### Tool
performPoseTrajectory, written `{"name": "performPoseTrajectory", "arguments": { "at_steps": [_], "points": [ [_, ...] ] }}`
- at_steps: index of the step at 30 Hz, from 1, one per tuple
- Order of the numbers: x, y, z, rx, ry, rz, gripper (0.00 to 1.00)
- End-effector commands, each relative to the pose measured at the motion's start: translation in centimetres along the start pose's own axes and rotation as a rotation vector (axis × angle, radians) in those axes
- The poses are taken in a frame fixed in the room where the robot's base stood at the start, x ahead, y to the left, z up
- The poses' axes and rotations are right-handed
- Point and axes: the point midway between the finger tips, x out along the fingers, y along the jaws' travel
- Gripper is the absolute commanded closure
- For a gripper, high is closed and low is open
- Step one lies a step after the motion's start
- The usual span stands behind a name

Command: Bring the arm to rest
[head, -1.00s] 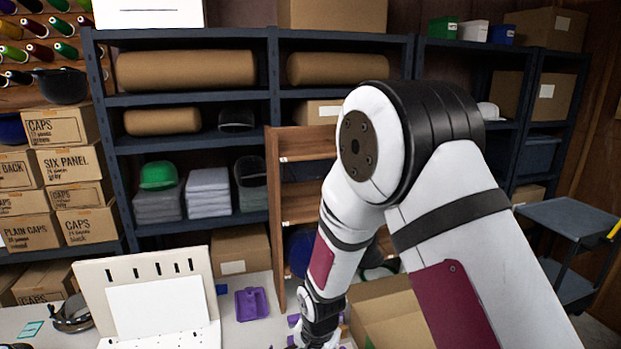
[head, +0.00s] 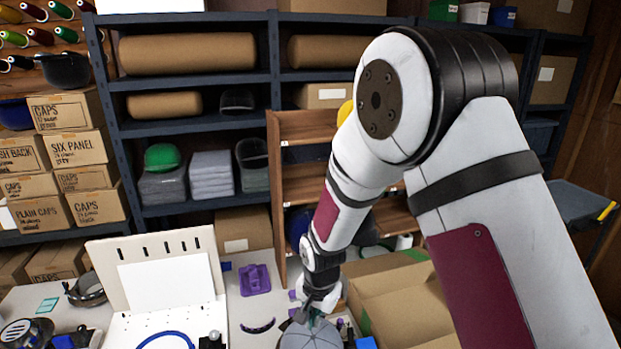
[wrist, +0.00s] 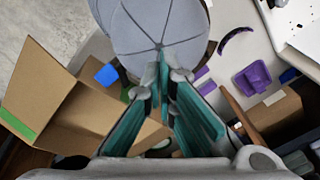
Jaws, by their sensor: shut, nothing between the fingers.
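My gripper (wrist: 163,75) is in the middle of the wrist view, its teal fingers closed together at the tips. Nothing shows between them. A grey cap (wrist: 155,25) with seams meeting at its crown lies just beyond the fingertips; I cannot tell whether they touch it. In the head view my gripper (head: 312,318) is small, low in the picture beside the grey cap (head: 311,338), and partly hidden by my wrist. My arm comes down from the right, bent at a high elbow.
An open cardboard box (head: 400,307) stands right of the gripper. A purple holder (head: 255,280) and a cream slotted panel (head: 104,268) are to the left on the white worktop (head: 235,320). Shelves (head: 205,122) stand behind, with a wooden rack (head: 279,165) in front of them.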

Motion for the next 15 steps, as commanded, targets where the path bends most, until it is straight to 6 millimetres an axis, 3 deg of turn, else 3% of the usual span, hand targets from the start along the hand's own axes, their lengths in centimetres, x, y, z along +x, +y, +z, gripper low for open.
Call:
{"name": "performPoseTrajectory", "arguments": {
  "at_steps": [11, 15],
  "points": [
    [-0.4, 0.0, -0.1, 0.000, 0.001, -0.001, 1.00],
    [-2.2, 0.3, -0.8, -0.013, 0.012, -0.009, 1.00]
  ]
}}
